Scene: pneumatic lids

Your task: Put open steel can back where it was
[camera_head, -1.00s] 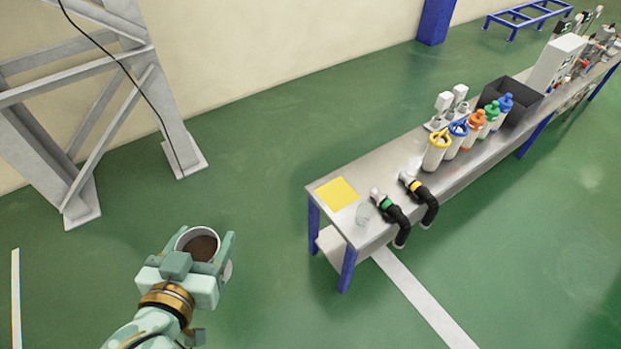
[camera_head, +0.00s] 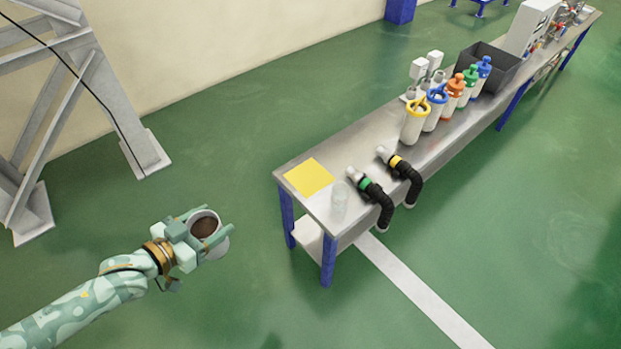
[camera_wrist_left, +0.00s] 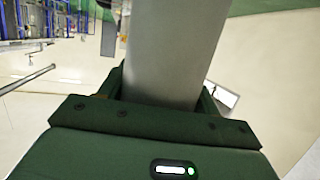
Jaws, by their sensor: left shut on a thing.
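The open steel can (camera_head: 222,249) is in my left gripper (camera_head: 216,234), off the table's near left end and above the green floor. It is open at the top and shows dark brown contents inside. My left gripper is shut around its side. In the left wrist view the grey can wall (camera_wrist_left: 175,50) stands between the dark green fingers. The steel table (camera_head: 335,135) is to the right of the gripper, with a gap between them. A yellow square (camera_head: 308,178) lies flat on its near left end. My right gripper is not in view.
A clear glass (camera_head: 339,198) stands near the table's front corner. Two black hoses, with green (camera_head: 372,192) and yellow (camera_head: 402,168) bands, lie beside it. Several capped bottles (camera_head: 413,122) and a dark bin (camera_head: 489,66) stand farther along. A grey steel frame (camera_head: 105,110) stands at left.

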